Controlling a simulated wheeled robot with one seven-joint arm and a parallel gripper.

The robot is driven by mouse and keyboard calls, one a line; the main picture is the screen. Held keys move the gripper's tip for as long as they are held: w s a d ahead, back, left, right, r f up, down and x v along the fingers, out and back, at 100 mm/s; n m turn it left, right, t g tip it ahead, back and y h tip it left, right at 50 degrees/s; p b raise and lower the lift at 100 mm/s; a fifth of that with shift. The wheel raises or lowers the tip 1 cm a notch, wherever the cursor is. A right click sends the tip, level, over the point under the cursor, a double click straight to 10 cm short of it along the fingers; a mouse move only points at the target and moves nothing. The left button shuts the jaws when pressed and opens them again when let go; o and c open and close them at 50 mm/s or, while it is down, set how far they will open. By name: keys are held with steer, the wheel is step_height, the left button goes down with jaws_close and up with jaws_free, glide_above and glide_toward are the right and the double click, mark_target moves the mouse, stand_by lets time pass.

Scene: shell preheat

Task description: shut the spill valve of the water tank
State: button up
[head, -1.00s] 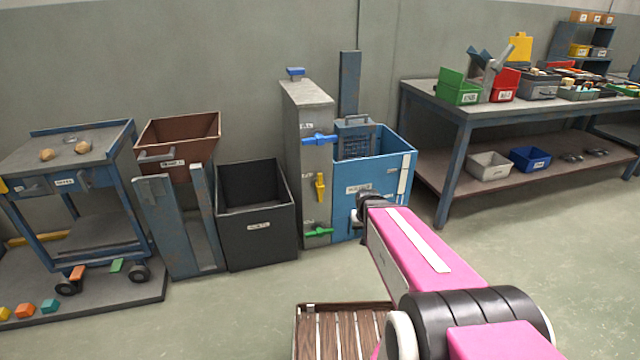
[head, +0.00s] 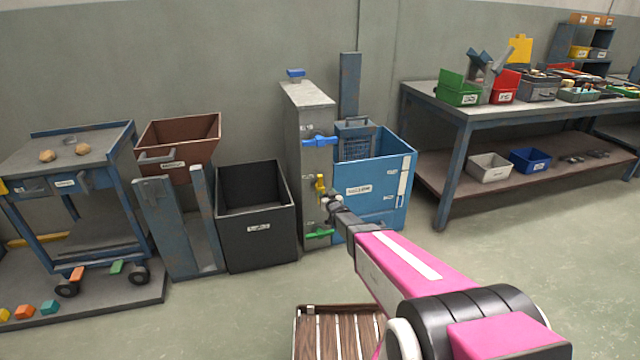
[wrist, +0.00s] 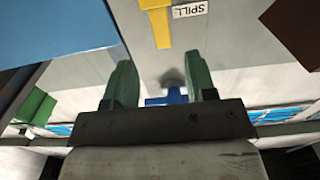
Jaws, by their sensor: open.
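The yellow spill valve handle (head: 319,183) is on the front of a tall grey column (head: 312,98), between a blue handle (head: 319,140) above and a green handle (head: 319,234) below. It stands upright and its lower part is hidden by my gripper. My gripper (head: 328,201) is close in front of the yellow handle. In the wrist view my gripper (wrist: 161,78) has its green fingers apart with nothing held; the yellow handle lies beyond them.
A blue bin (head: 378,205) stands against the column's right side. A black bin (head: 256,232) stands at its left. A workbench (head: 455,112) is at the right. A wooden slatted pallet (head: 340,335) lies on the floor in front. The floor at right is clear.

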mark_target(321, 183)
steer(key=x, duration=1.1)
steer(key=shift+s, duration=0.1)
jaws_close()
